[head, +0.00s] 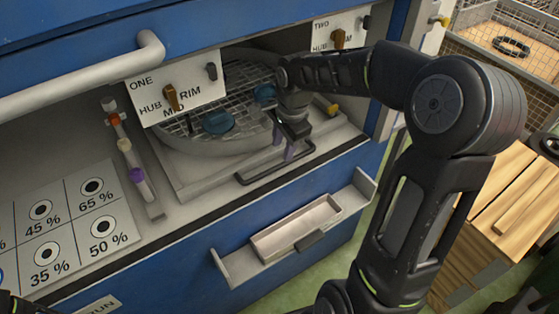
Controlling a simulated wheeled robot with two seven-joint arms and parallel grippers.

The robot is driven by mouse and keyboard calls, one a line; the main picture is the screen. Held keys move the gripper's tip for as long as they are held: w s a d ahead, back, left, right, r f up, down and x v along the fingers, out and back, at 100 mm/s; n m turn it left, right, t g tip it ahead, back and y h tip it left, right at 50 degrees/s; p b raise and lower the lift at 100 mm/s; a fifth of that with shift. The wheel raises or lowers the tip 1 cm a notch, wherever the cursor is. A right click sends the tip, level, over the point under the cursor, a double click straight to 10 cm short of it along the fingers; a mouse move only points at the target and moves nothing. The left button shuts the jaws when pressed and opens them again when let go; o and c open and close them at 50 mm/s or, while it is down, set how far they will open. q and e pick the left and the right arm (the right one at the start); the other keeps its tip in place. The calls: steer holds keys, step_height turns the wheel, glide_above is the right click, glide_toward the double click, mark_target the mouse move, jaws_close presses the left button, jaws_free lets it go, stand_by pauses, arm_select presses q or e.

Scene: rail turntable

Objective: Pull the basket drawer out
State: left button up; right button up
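The basket drawer (184,186) is a pale flat slide in the bay of the blue cabinet, with a round wire-mesh basket (247,75) on it. Blue round pieces sit in the basket. The drawer's dark bar handle (262,177) lies along its front edge. My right gripper (284,143) points down over the drawer's front, just behind the handle in the picture. Its two purple-tipped fingers look a little apart, with nothing seen between them. I cannot tell whether they touch the handle. My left gripper is not clearly in view; only a dark piece shows at the bottom left corner.
White signs with levers, ONE (178,87) and TWO (338,31), hang above the bay. A shallow open tray (297,228) juts from the front below. A wooden crate (515,200) stands at right.

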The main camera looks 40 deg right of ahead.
mark_target(279, 165)
steer(key=shift+f, duration=0.15)
steer(key=f, duration=0.2)
steer(key=w+f, duration=0.1)
steer(key=f, duration=0.4)
steer(key=shift+w+f+p, duration=0.25)
steer(key=shift+p, duration=0.1)
steer(key=shift+c, duration=0.2)
jaws_close()
stand_by(0.9)
